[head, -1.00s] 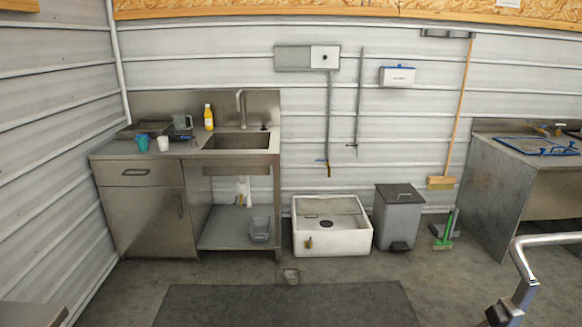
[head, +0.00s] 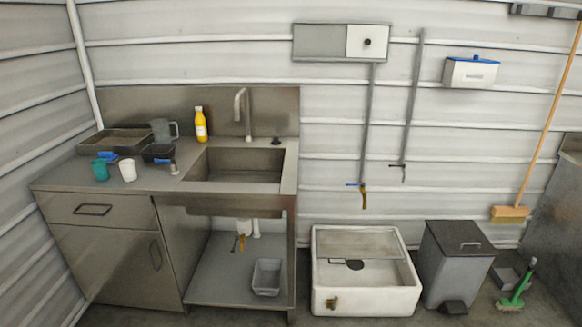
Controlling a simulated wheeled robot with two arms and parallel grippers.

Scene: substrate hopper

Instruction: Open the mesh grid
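A white floor basin (head: 366,303) stands on the floor against the wall, right of the sink counter. A flat greyish panel (head: 358,244), which may be the mesh grid, spans the back part of the basin. Its mesh is too fine to make out, and I cannot tell how it is hinged. A brass tap (head: 332,303) sits on the basin's front. Neither of my grippers is in view.
A steel counter (head: 120,178) with a sink (head: 238,168) stands left of the basin. A grey pedal bin (head: 452,268) stands close on its right, then a green brush (head: 517,290). A wall pipe with a tap (head: 363,195) hangs above the basin.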

